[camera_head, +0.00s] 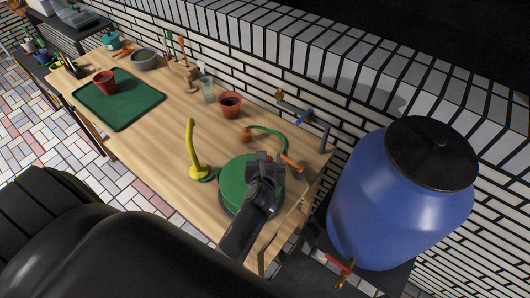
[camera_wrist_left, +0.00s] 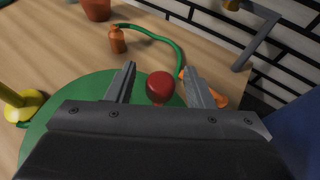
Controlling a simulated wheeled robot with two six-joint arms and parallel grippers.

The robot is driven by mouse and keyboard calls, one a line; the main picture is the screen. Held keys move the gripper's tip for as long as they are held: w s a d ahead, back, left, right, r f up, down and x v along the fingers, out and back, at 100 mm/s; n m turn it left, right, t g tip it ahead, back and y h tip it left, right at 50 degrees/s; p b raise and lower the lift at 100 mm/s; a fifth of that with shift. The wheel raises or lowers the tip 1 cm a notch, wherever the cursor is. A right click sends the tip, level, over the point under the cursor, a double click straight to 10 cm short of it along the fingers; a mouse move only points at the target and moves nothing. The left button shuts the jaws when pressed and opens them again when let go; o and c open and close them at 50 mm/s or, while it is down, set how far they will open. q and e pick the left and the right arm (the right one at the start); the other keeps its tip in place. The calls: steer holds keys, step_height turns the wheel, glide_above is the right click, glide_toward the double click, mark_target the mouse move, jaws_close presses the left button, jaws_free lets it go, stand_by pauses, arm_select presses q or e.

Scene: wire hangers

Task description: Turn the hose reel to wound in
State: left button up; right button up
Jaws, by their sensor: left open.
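The hose reel shows as a green disc (camera_head: 234,178) near the right end of the wooden bench, and also in the left wrist view (camera_wrist_left: 62,117). A red knob (camera_wrist_left: 160,87) stands over its far edge in the left wrist view. My left gripper (camera_head: 264,160) is above the reel. In the left wrist view my open fingers (camera_wrist_left: 161,82) lie on either side of the red knob, with visible gaps and no clear contact. A green hose (camera_wrist_left: 165,40) runs behind the reel between orange fittings. My gripper hides part of the reel. My right gripper is not in view.
A yellow curved tool (camera_head: 192,150) stands left of the reel. A terracotta pot (camera_head: 230,105), a glass (camera_head: 208,89) and a green tray (camera_head: 121,101) are farther along the bench. A blue barrel (camera_head: 395,205) stands to the right. A brick wall with a tap (camera_head: 300,113) runs behind.

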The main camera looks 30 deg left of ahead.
arm_select(q)
steer(key=shift+w+f, duration=0.1)
steer(key=shift+c, duration=0.3)
jaws_close()
